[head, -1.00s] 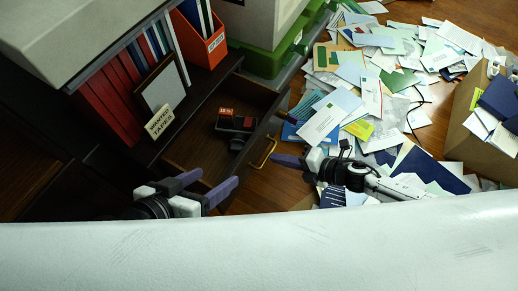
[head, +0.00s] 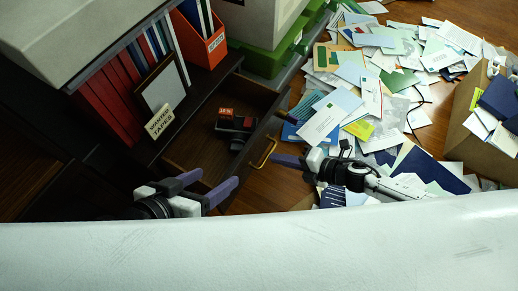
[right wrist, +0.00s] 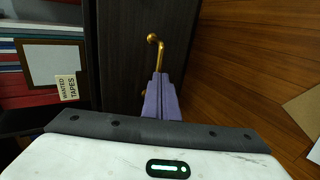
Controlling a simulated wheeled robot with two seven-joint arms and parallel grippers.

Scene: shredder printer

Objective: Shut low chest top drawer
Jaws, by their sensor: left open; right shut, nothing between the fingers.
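The low chest (head: 110,160) is dark wood. Its top drawer (head: 188,150) stands pulled out, with a few dark items with red labels inside. The drawer's brass handle (head: 263,152) is on the drawer front, also visible in the right wrist view (right wrist: 160,58). My right gripper (head: 275,160) is shut and empty. Its purple fingertips are at the handle in the right wrist view (right wrist: 159,82) and overlap its lower part; I cannot tell if they touch. My left gripper (head: 216,181) is open and empty, near the drawer's near end.
Red binders (head: 108,102), a framed picture (head: 163,86), a "wanted tapes" sign (head: 160,122) and an orange file box (head: 199,40) stand on the chest. Green bins (head: 268,60) are beyond the drawer. Papers (head: 385,80) cover the floor at right, near a cardboard box (head: 475,135).

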